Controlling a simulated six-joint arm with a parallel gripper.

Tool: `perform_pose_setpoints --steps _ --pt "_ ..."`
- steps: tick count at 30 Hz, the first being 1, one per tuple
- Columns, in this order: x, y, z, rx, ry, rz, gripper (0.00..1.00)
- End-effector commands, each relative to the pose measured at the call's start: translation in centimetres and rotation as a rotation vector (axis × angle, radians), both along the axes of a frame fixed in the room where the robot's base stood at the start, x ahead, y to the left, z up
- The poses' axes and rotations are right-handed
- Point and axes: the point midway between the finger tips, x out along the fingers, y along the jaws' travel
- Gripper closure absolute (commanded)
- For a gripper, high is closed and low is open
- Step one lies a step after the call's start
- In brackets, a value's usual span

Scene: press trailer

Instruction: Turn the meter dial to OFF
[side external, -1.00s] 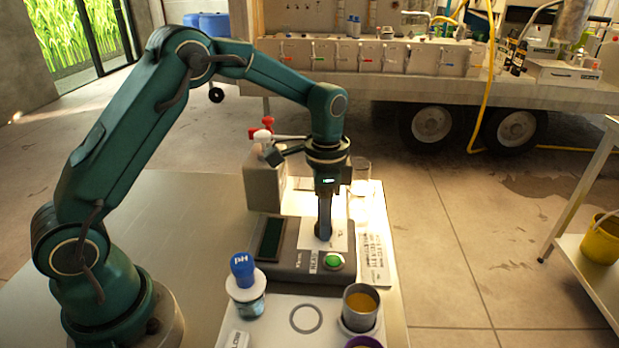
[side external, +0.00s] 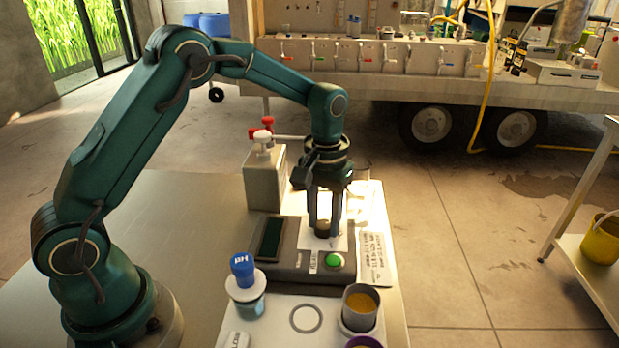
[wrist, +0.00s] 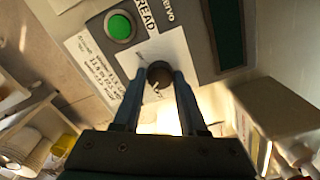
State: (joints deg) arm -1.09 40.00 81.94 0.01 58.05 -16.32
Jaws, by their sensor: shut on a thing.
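The meter is a dark grey box (side external: 285,262) on the table with a white label plate, a dark display (side external: 270,238) and a green button (side external: 334,260). Its dial is a small dark round knob (side external: 322,229) on the white plate; it also shows in the wrist view (wrist: 159,73). My gripper (side external: 323,232) points down at the dial with one finger on each side of it. In the wrist view the fingers (wrist: 160,80) are shut on the knob. The dial's printed positions are too small to read.
A printed card (side external: 375,258) lies at the right.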

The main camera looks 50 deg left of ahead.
Motion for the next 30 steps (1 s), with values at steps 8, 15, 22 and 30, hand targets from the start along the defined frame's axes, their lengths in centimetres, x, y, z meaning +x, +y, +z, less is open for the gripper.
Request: perform_pose_setpoints --steps 8,15,22,30 --pt "-0.02 -0.01 0.15 0.0 0.0 0.24 1.0" --pt "-0.03 -0.01 0.15 0.0 0.001 0.391 1.0" --pt "-0.03 -0.01 0.15 0.0 0.001 0.471 1.0" --pt "-0.02 -0.01 0.14 0.0 0.001 0.498 1.0"
